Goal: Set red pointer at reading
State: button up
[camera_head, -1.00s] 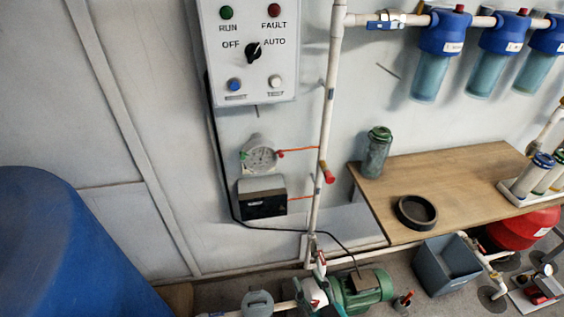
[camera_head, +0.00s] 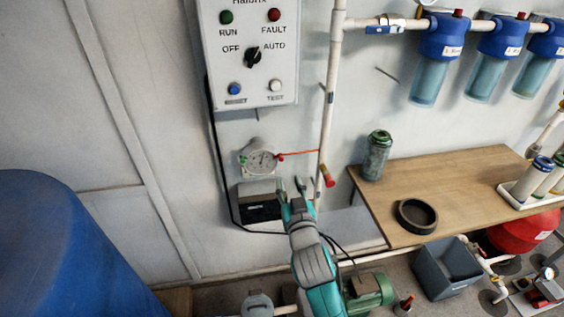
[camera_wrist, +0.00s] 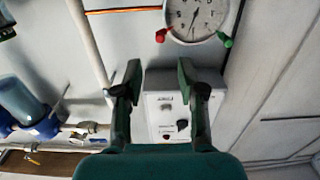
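The round white gauge (camera_head: 261,161) is on the wall below the control panel. It has a red marker (camera_head: 280,157) at its right edge and a green marker (camera_head: 243,158) at its left. In the wrist view the gauge (camera_wrist: 199,14) is cut off by the top edge and appears upside down, with the red marker (camera_wrist: 160,36) at left and the green marker (camera_wrist: 225,40) at right. Its dark needle shows; the reading is unclear. My gripper (camera_head: 290,187) is open and empty, below and right of the gauge, apart from it. Both fingers (camera_wrist: 160,76) show in the wrist view.
The control panel (camera_head: 246,14) hangs above the gauge. A dark box (camera_head: 256,208) sits below it, partly hidden by my gripper. A white vertical pipe (camera_head: 327,120) with a red-tipped valve (camera_head: 329,181) runs close at right. A wooden table (camera_head: 465,185) stands further right.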

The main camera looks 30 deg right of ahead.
aim_at(281, 158)
jog(key=x, duration=0.9)
jog(key=shift+w, duration=0.4)
jog(key=shift+d, duration=0.1)
grip_shut()
